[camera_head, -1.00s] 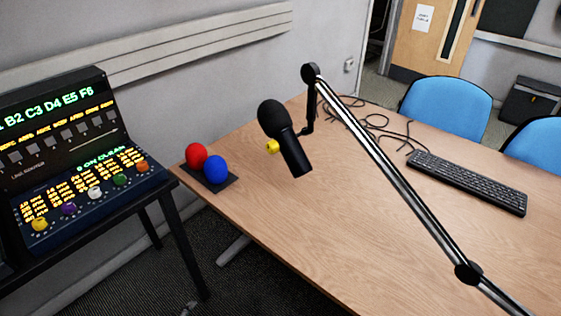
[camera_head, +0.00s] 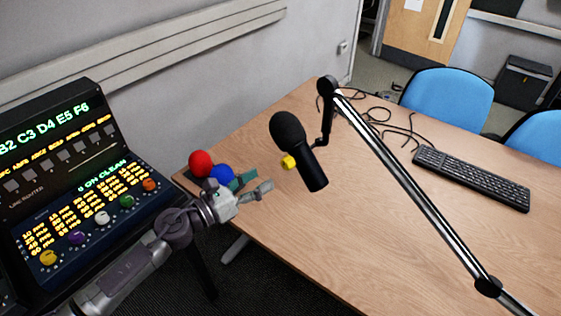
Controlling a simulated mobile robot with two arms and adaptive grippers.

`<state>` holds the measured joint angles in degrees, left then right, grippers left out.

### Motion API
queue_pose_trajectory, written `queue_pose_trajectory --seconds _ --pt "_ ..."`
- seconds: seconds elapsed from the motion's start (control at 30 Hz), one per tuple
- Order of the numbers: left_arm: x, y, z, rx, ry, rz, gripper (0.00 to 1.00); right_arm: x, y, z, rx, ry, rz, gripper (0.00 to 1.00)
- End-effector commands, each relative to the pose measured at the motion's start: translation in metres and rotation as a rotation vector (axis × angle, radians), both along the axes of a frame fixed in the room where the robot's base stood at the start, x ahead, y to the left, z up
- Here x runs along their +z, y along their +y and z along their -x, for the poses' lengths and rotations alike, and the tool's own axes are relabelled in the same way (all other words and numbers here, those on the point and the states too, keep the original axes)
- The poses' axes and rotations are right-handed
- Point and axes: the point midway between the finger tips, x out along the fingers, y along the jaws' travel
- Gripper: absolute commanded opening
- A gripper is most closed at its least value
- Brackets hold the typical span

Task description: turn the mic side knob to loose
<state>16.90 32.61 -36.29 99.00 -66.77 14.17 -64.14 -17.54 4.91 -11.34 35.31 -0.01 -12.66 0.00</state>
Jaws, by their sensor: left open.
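The black microphone (camera_head: 308,163) hangs tilted from a boom arm (camera_head: 408,188) above the wooden table. The yellow side knob (camera_head: 288,161) is on the microphone's left side. My left gripper (camera_head: 259,184) comes in from the lower left, with its fingers apart and nothing between them. Its fingertips are a little left of and below the yellow knob in the picture, apart from it. The gripper partly covers the blue ball and its dark base. My right gripper is not in view.
A red ball (camera_head: 201,163) and a blue ball (camera_head: 222,174) sit at the table's left corner. A router console (camera_head: 62,126) stands at left. A keyboard (camera_head: 471,178) and loose cables (camera_head: 375,114) lie on the table (camera_head: 380,262). Blue chairs (camera_head: 447,100) stand behind.

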Motion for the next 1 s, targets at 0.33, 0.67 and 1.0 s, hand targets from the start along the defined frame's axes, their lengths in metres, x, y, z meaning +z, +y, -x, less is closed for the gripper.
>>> queue_pose_trajectory --seconds 0.33,0.67,1.0 --pt "0.000 -0.047 -0.041 0.001 0.002 0.003 0.59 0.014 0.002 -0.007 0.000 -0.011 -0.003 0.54" --pt "-0.001 -0.056 -0.049 0.001 0.002 0.002 0.59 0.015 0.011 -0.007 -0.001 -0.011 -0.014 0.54" --pt "-0.001 -0.055 -0.049 0.001 0.002 0.002 0.24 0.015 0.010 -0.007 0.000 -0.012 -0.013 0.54"
